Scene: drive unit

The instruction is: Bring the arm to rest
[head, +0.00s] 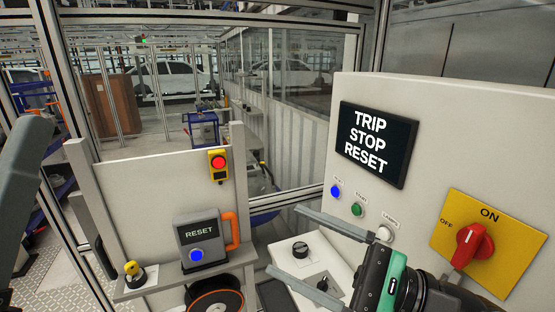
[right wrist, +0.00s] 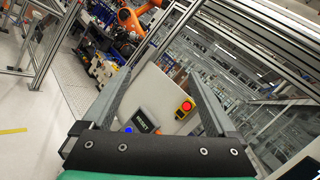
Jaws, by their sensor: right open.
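My right gripper (head: 283,238) is open, its two long grey fingers apart with nothing between them. It hangs in front of the cabinet, over the small white box with black knobs (head: 301,250). In the right wrist view its fingers (right wrist: 152,85) are also spread and empty, with the RESET box (right wrist: 142,120) showing beyond them. The grey cabinet (head: 420,110) has a dark display (head: 374,145) reading TRIP STOP RESET. A dark grey link of my left arm (head: 30,165) shows at the left edge; its gripper is out of view.
The cabinet carries a blue button (head: 336,191), green button (head: 357,209), white button (head: 384,233) and red rotary switch (head: 468,243). The left stand holds a red button (head: 218,162), the RESET box (head: 201,236), an orange handle (head: 232,230) and a yellow knob (head: 132,268). Frame posts stand behind.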

